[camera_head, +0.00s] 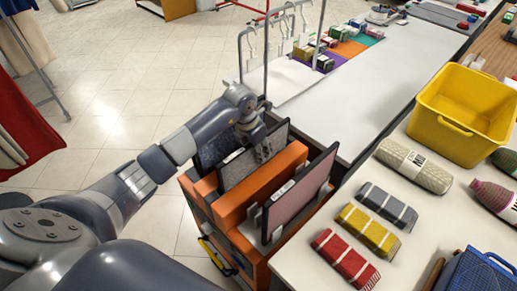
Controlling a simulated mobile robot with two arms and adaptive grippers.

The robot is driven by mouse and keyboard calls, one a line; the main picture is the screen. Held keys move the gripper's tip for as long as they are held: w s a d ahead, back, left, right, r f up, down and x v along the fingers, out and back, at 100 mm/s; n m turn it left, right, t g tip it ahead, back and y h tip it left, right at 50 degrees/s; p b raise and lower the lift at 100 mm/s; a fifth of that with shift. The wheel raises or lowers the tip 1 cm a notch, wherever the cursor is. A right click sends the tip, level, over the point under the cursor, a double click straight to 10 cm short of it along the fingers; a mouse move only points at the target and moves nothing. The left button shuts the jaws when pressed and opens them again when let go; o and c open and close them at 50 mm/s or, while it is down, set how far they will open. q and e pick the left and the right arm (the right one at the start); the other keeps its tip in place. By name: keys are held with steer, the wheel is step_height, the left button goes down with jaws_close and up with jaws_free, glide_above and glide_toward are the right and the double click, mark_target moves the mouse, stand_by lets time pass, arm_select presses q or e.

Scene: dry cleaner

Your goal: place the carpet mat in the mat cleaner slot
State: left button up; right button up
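An orange mat cleaner (230,203) stands at the counter's left end. It holds upright dark panel-like mats in its slots. A grey mat (236,173) with a white label stands upright behind the front orange block. A reddish mat (300,199) with a dark frame stands at the right slot, and another dark mat (212,150) stands at the left. My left gripper (265,151) points down at the upper part of the grey mat, with its fingers over it. Whether they are closed on its edge is hard to see. My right gripper is not in view.
A yellow bin (464,112), a rolled beige mat (414,165) and folded grey (387,206), yellow (368,231) and red (345,258) textiles lie on the right counter. A metal hanger rack (266,60) rises behind the cleaner. Tiled floor at left is open.

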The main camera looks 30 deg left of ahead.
arm_select(q)
steer(key=b+v, duration=0.1)
steer(key=v, duration=1)
steer(key=shift+a+r, duration=0.1)
steer(key=shift+s+r, duration=0.15)
steer(key=shift+r, duration=0.4)
